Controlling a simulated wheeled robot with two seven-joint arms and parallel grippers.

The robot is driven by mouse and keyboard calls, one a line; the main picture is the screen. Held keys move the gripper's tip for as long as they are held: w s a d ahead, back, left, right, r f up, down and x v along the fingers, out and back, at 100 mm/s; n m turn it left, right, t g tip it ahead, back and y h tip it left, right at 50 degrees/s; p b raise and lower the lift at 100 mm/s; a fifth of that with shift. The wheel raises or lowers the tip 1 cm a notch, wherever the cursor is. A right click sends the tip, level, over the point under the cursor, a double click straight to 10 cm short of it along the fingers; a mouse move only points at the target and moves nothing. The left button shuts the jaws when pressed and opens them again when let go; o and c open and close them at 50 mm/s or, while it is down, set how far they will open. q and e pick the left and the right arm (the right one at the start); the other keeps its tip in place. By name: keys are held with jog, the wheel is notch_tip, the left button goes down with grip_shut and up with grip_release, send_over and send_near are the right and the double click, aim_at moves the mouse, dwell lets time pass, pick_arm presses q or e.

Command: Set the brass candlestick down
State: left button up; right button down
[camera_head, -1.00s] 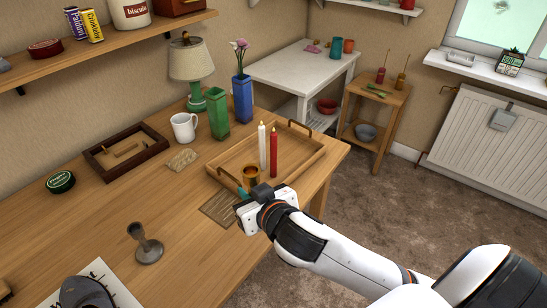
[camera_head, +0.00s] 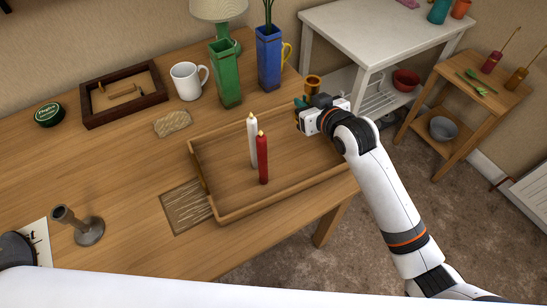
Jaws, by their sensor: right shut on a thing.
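My right gripper (camera_head: 309,101) is shut on the brass candlestick (camera_head: 313,84). The candlestick's gold cup shows just beyond the jaws; its lower part is hidden by the gripper. The gripper is at the far right corner of the wooden tray (camera_head: 262,208), and I cannot tell whether the candlestick touches anything below. A white candle (camera_head: 252,143) and a red candle (camera_head: 263,160) stand upright in the tray, left of the gripper.
A green vase (camera_head: 225,75), a blue vase (camera_head: 269,62) and a white mug (camera_head: 186,82) stand behind the tray. A flat mat (camera_head: 186,206) lies left of the tray. The tray's right part looks clear.

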jog(key=w+a+n+g+y, duration=0.1)
jog(key=w+a+n+y, duration=0.15)
jog(key=a, duration=0.45)
jog(key=shift+m+h, duration=0.25)
notch_tip(320, 180, down, 5)
jog(key=shift+w+d+f+b, duration=0.15)
jog(key=shift+b, duration=0.45)
jog(key=shift+f+g, duration=0.3)
jog(key=shift+f, duration=0.3)
notch_tip(320, 180, down, 3)
jog(key=shift+f, duration=0.1)
pick_arm(q)
jog(key=shift+s+a+f, duration=0.1)
jog(key=shift+s+f, duration=0.05)
jog(key=shift+f, duration=0.45)
jog(key=shift+s+f, duration=0.1)
jog(key=shift+f, duration=0.45)
pick_arm(e)
jog(key=c, duration=1.8)
grip_release()
jog(key=shift+f+b, duration=0.1)
jog(key=shift+b, duration=0.2)
jog(key=o, duration=0.4)
pick_arm(q)
jog(key=shift+f, duration=0.1)
